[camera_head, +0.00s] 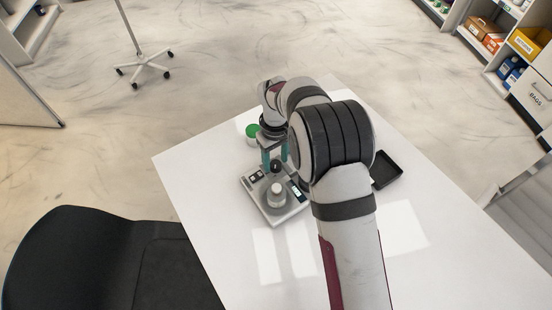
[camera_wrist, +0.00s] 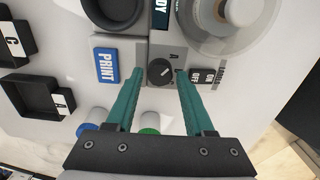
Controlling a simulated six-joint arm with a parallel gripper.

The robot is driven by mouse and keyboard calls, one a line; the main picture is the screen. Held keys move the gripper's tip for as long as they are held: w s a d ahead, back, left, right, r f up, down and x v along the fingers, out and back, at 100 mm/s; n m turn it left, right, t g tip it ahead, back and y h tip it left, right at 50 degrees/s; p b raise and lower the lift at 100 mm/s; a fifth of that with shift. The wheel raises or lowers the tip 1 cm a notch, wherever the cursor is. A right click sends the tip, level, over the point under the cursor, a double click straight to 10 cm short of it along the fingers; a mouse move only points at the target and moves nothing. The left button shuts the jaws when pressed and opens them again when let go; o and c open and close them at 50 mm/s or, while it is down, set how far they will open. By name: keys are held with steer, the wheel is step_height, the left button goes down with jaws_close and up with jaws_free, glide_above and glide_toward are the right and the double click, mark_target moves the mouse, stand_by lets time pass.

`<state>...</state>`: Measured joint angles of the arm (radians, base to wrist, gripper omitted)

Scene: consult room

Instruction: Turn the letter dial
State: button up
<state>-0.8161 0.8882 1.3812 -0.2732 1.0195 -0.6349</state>
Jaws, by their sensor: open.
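The dial is a small dark round knob with a pale pointer mark (camera_wrist: 160,72) on a grey panel of the label device (camera_head: 262,209). A letter A shows just above and right of it; other letters are hidden or too small to read. In the wrist view my gripper (camera_wrist: 160,78) has its two teal fingers apart, one on each side of the dial, with a narrow gap visible. Whether the fingers touch it I cannot tell. In the head view my gripper (camera_head: 274,158) points down over the device's back part.
Beside the dial are a blue PRINT button (camera_wrist: 108,65), an on/off switch (camera_wrist: 203,77) and a small display (camera_wrist: 160,14). Black bins marked C (camera_wrist: 12,42) and A (camera_wrist: 38,98) lie left. A green-capped jar (camera_head: 252,131) and a black tray (camera_head: 386,168) stand on the white table (camera_head: 205,165).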

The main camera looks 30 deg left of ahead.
steer(key=shift+f, duration=0.45)
jaws_close()
steer(key=shift+m, duration=0.4)
steer(key=m, duration=0.4)
steer(key=shift+m, duration=2.5)
